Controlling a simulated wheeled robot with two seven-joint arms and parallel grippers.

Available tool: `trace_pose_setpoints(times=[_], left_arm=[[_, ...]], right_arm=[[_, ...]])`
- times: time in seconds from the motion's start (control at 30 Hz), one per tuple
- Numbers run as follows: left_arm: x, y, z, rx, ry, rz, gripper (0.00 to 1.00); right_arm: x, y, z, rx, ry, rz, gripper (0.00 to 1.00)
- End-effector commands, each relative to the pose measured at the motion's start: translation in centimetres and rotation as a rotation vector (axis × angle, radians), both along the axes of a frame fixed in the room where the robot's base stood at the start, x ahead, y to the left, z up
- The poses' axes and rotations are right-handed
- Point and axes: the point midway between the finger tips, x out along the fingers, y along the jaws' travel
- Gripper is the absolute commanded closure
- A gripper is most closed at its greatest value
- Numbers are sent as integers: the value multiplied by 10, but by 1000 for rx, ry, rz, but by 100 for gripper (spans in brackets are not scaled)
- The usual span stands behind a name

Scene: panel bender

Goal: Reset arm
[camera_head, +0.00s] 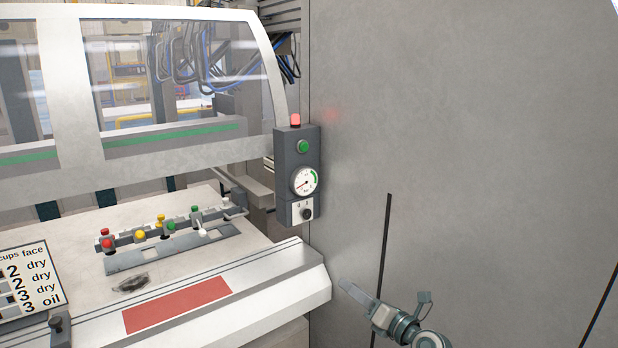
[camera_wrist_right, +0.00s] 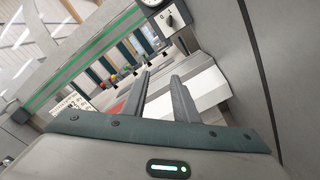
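My right gripper (camera_head: 358,295) is at the lower right of the head view, in front of the grey panel and to the right of the machine bed's corner. It touches nothing that I can see. In the right wrist view its two fingers (camera_wrist_right: 162,82) stand apart with nothing between them, so it is open and empty. My left gripper is not in view.
A dark control box (camera_head: 298,178) with a red lamp, green button, gauge and knob hangs beside the machine hood (camera_head: 92,170). The bed (camera_head: 80,232) carries a strip (camera_head: 160,255) with coloured knobs and a sign (camera_head: 30,280). The grey panel (camera_head: 480,130) fills the right.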

Motion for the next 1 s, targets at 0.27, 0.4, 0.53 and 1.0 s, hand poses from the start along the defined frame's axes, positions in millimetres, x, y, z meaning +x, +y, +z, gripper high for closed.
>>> trace_pose_setpoints(times=[0.27,0.4,0.53,1.0], left_arm=[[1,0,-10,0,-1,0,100],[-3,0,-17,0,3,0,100],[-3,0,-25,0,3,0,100],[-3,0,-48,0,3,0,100]], right_arm=[[-13,-10,-82,196,172,-40,73],[-26,-21,-143,344,300,-92,73],[-48,-38,-219,518,452,-181,73],[-186,-100,-473,1018,911,-636,73]])
